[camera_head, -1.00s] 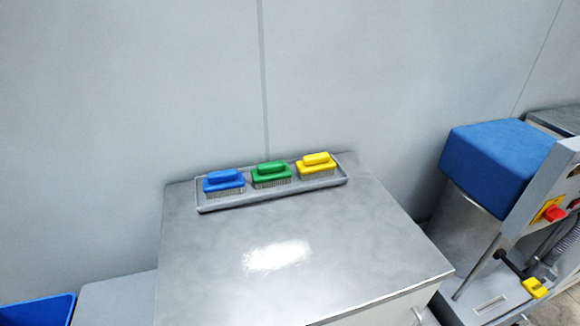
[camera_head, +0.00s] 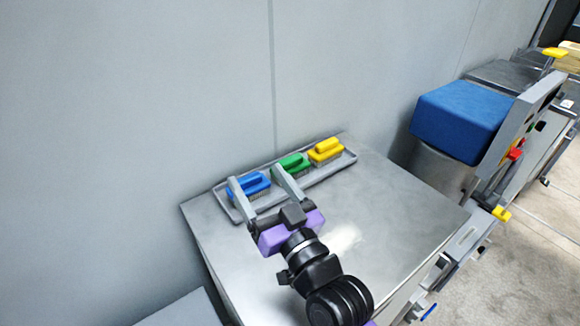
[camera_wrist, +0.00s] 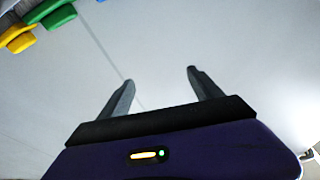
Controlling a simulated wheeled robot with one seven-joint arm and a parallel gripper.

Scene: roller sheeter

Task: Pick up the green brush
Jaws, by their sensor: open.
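The green brush (camera_head: 291,163) lies in a grey tray (camera_head: 318,180) on a steel cabinet, between a blue brush (camera_head: 249,186) and a yellow brush (camera_head: 325,150). My gripper (camera_head: 256,178) is open and empty in front of the tray. In the head view its fingers overlap the blue brush and the near side of the green brush; I cannot tell whether they touch. In the wrist view the green brush (camera_wrist: 53,13) and the yellow brush (camera_wrist: 18,38) show at the upper left, away from the fingertips (camera_wrist: 160,76). The blue brush is only partly seen there.
The steel cabinet top (camera_head: 400,215) is clear right of the tray. A grey wall (camera_head: 140,110) stands close behind it. A machine with a blue block (camera_head: 460,120) stands to the right of the cabinet.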

